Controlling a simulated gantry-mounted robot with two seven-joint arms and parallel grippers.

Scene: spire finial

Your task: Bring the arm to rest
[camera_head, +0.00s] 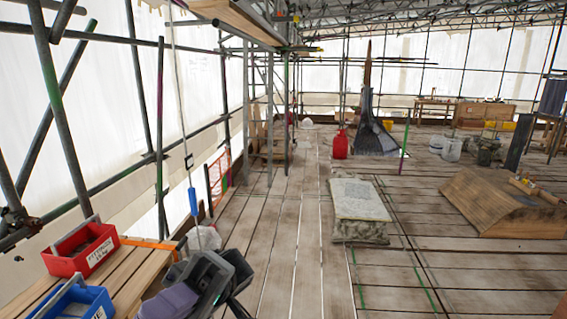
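My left arm reaches in at the bottom, left of centre, with a purple-grey link and a dark end. The dark end, which seems to be my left gripper (234,276), is beside the right end of a wooden bench (135,279). Its fingers are not clear enough to show whether it is open or shut, and I see nothing held in it. My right arm and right gripper are not in view.
A red bin (82,249) and a blue bin (73,303) are on the bench. A rope with a blue grip (193,201) hangs nearby. A stone slab (359,200) and a wooden ridge piece (500,205) stand right. Bare planks (290,255) lie between arm and slab.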

